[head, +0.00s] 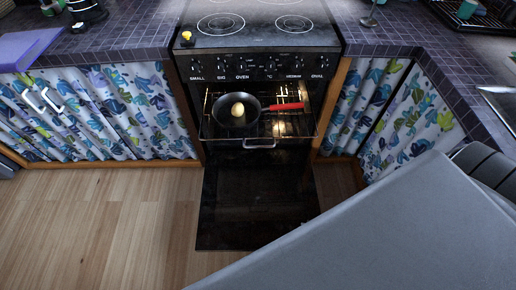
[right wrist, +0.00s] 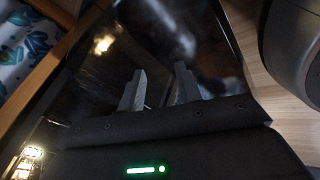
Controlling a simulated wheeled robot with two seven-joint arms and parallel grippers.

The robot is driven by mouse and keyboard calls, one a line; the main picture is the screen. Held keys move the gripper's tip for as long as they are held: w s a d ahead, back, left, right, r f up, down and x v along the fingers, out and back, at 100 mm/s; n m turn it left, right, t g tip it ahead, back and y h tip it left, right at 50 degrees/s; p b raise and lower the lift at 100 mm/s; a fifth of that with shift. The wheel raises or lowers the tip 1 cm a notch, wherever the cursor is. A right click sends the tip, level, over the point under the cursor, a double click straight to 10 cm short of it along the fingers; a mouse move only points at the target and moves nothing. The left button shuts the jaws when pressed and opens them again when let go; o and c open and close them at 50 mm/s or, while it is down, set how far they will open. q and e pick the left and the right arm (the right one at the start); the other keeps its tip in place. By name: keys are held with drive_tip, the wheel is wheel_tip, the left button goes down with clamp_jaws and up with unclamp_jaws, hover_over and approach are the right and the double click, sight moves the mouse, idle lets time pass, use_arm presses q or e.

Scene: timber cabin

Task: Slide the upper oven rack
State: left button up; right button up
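The upper oven rack (head: 291,131) is in the open oven, near the top of the lit cavity, with a small handle (head: 260,143) at its front edge. A dark frying pan (head: 224,119) with a red handle stands on the rack, and a small pale-yellow round item (head: 238,109) lies in the pan. The oven door (head: 258,210) is lowered and open. My right gripper (right wrist: 161,84) shows in the right wrist view, with its fingers apart and nothing between them, in front of a dark glossy surface. My left gripper is in neither view.
A large grey part of my own body covers the lower right of the head view. The hob (head: 256,22) and dark tiled counters (head: 430,35) are above. Patterned curtains (head: 110,110) flank the oven. The wooden floor (head: 100,230) at left is clear.

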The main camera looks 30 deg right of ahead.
drive_tip(key=w+a+r+n+t+b, duration=0.1)
drive_tip(key=w+r+n+t, duration=0.15)
drive_tip(key=w+r, duration=0.35)
drive_tip(key=w+r+n+t+b, duration=0.2)
drive_tip(key=w+r+t, duration=0.1)
drive_tip(key=w, duration=0.6)
drive_tip(key=n+t+b, duration=0.3)
drive_tip(key=n+t, duration=0.2)
approach(259, 147)
use_arm(q)
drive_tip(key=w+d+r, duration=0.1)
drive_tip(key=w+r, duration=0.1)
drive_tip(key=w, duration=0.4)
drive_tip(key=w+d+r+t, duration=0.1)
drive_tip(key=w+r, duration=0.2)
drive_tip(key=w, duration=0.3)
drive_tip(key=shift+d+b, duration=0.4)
drive_tip(key=shift+b, duration=0.05)
use_arm(e)
drive_tip(key=shift+w+d+f, duration=0.15)
drive_tip(key=shift+w+f, duration=0.25)
drive_tip(key=shift+w, duration=1.3)
drive_tip(key=shift+w+d+f, duration=0.2)
drive_tip(key=shift+w+f, duration=0.15)
drive_tip(key=shift+w, duration=1.35)
drive_tip(key=shift+w+d+f, duration=0.15)
drive_tip(key=shift+w+f, duration=0.25)
drive_tip(key=shift+w, duration=1.25)
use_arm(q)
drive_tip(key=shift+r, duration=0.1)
